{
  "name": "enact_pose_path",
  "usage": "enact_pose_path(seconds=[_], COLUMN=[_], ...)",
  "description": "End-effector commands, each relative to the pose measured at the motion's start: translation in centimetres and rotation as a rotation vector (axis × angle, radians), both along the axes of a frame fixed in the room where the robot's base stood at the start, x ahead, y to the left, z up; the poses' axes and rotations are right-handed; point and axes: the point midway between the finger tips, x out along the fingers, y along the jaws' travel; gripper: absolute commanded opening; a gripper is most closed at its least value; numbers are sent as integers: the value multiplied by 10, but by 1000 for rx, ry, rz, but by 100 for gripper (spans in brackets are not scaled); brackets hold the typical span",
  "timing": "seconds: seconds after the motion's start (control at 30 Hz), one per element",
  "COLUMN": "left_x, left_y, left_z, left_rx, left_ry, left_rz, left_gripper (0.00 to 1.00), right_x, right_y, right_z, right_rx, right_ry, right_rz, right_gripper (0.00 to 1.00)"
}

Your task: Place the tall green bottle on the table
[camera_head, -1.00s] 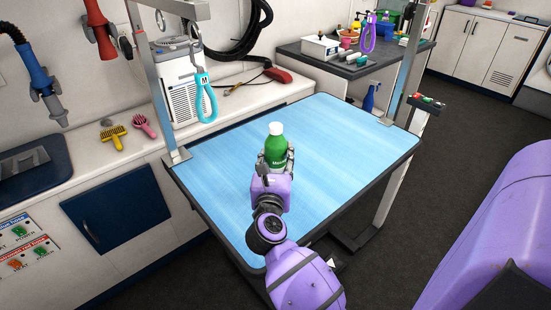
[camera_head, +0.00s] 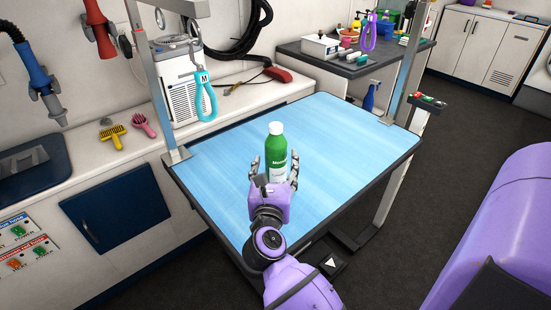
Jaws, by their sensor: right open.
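The tall green bottle (camera_head: 275,150) with a white cap stands upright on the blue-topped table (camera_head: 335,140). My right gripper (camera_head: 274,169) is open, with one finger on each side of the bottle's lower part. The fingers look spread apart from the bottle, with a visible gap on the right side. The purple gripper body hides the bottle's base. My left gripper is not in view.
Metal posts rise at the table's left and right edges, and a teal loop (camera_head: 206,98) hangs at the back left. The tabletop around the bottle is clear.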

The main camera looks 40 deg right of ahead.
Motion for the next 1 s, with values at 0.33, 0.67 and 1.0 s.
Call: enact_pose_path(seconds=[0.33,0.67,1.0], left_x=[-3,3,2], left_y=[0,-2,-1], left_z=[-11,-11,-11], left_rx=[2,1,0], left_ry=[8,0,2], left_rz=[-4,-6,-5], left_gripper=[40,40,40], right_x=[-53,-65,-64], right_y=[45,56,55], right_z=[-3,0,0], right_rx=[1,0,0], right_ry=[3,0,0], right_rz=[0,0,0], right_gripper=[64,64,64])
